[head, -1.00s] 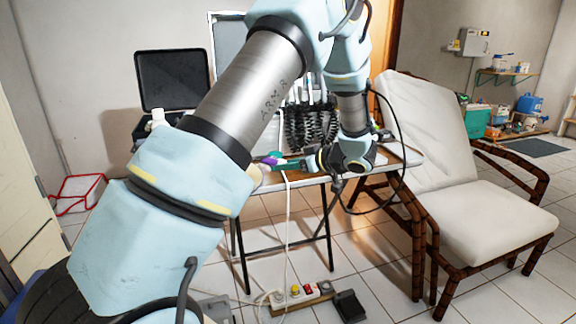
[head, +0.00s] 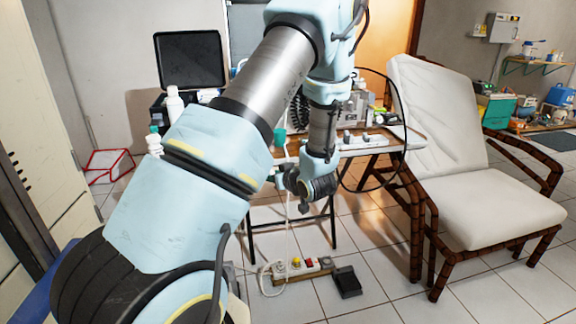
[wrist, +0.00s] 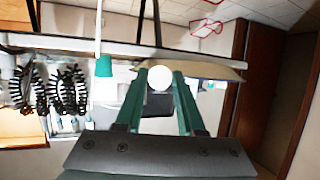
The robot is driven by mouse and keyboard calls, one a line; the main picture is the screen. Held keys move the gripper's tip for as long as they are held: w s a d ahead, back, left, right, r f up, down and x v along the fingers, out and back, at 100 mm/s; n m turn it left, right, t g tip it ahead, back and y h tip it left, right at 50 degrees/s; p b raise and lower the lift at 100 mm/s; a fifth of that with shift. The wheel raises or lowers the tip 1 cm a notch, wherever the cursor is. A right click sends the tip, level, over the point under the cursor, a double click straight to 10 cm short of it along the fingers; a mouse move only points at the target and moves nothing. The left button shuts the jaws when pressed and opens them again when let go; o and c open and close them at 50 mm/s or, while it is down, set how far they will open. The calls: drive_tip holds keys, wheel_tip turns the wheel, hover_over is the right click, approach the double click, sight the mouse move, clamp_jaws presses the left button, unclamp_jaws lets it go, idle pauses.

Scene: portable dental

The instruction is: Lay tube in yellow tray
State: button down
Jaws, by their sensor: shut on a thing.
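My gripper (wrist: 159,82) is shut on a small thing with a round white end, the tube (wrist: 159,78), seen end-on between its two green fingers. Most of the tube's length is hidden.
The table (head: 398,141) carries a teal-topped thing (head: 280,137) close to my wrist and other gear. An open black case (head: 190,60) stands at the left, a cushioned chair (head: 440,110) at the right. A power strip (head: 298,267) lies on the floor.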

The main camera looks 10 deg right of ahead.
drive_tip(key=s+a+f+m+h, duration=0.2)
drive_tip(key=a+f, duration=0.5)
drive_tip(key=f, duration=0.1)
drive_tip(key=s+a+f+m+t+h, duration=0.1)
drive_tip(key=s+a+f+m+h, duration=0.1)
drive_tip(key=a+f, duration=0.5)
drive_tip(key=shift+s+a+f+m+h, duration=0.25)
drive_tip(key=shift+f+m+h, duration=0.1)
drive_tip(key=shift+h, duration=0.45)
